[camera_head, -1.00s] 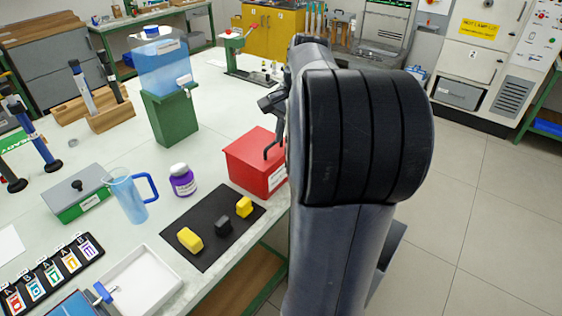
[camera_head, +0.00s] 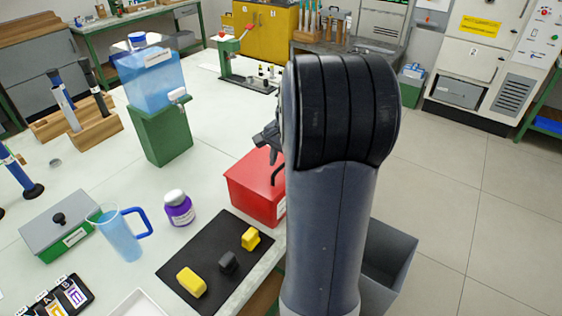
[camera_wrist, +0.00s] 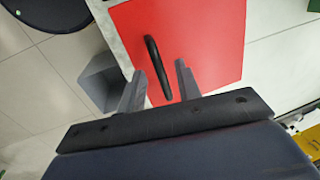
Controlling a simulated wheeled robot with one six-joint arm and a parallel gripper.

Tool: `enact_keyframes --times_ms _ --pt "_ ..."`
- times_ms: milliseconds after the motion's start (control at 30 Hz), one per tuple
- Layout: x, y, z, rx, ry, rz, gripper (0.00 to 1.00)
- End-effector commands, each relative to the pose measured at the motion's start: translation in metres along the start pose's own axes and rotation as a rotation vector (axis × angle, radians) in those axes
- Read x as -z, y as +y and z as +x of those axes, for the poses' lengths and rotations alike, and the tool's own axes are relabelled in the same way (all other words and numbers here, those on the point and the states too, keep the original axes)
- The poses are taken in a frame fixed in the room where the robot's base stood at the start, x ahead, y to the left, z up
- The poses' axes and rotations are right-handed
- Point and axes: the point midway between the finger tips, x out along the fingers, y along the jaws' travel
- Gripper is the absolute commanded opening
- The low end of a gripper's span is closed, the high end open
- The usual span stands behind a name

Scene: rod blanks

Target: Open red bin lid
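The red bin (camera_head: 255,192) stands on the table near its right edge, partly hidden behind my arm in the head view. Its red lid (camera_wrist: 205,45) fills much of the wrist view and looks closed. A black bar handle (camera_wrist: 156,62) stands up from the lid and also shows in the head view (camera_head: 278,173). My gripper (camera_wrist: 159,69) is open, with its two grey fingers apart and the handle lying between them in the wrist picture. I cannot tell whether a finger touches the handle. In the head view my gripper (camera_head: 268,137) is above the bin.
A black mat (camera_head: 205,268) with yellow and dark blocks lies in front of the bin. A purple-labelled bottle (camera_head: 179,209), a blue-handled jug (camera_head: 122,238) and a water dispenser (camera_head: 155,80) stand to the left. A grey open container (camera_head: 390,258) sits on the floor at right.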

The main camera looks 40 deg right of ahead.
Motion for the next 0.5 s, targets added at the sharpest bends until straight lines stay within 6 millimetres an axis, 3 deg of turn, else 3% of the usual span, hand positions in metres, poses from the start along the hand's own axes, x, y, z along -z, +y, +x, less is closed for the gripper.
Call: enact_keyframes --times_ms 100,500 --pt "0.0000 0.0000 -0.0002 0.000 0.000 0.000 0.31" --pt "0.0002 -0.0001 -0.0005 0.000 0.000 0.000 0.00"
